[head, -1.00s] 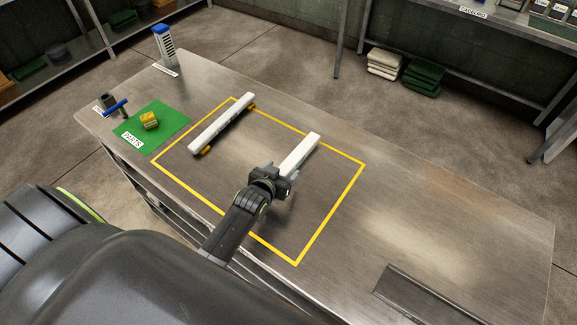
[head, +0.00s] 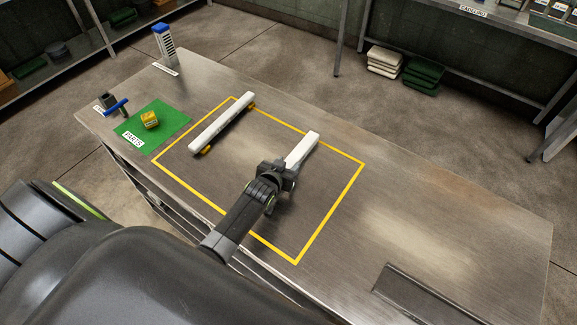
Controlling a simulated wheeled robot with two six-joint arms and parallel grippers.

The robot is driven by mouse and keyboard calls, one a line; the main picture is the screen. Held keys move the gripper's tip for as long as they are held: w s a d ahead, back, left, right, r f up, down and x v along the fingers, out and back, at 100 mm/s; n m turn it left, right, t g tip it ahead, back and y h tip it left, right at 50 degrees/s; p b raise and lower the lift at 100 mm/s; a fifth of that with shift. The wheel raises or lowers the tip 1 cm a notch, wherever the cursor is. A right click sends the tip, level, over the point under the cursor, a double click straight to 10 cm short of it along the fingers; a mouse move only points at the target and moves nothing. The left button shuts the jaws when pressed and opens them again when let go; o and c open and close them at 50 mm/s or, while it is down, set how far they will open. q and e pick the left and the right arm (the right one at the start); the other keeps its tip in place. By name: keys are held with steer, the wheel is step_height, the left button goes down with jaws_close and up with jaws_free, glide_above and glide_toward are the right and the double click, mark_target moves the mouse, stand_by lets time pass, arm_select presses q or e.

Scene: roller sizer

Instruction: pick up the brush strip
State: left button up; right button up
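Two long white bars lie inside the yellow-taped square on the steel bench. I cannot tell for sure which is the brush strip. One plain white bar (head: 303,148) points away from my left gripper (head: 279,172), which is over or at its near end. The gripper's body hides that end and the fingers, so I cannot see whether they hold the bar. The other white bar (head: 221,122), with yellow-orange pieces at its ends, lies to the left, apart from the gripper. My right gripper is out of view.
A green mat (head: 168,121) marked PARTS holds a yellow block (head: 149,120). A blue-handled tool (head: 116,106) stands by the bench's left edge. A blue-topped striped block (head: 164,43) stands at the back left. The bench right of the yellow tape (head: 331,212) is mostly clear.

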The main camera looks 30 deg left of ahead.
arm_select(q)
steer(key=c, duration=0.5)
steer(key=shift+o, duration=0.2)
steer(key=shift+r, duration=0.15)
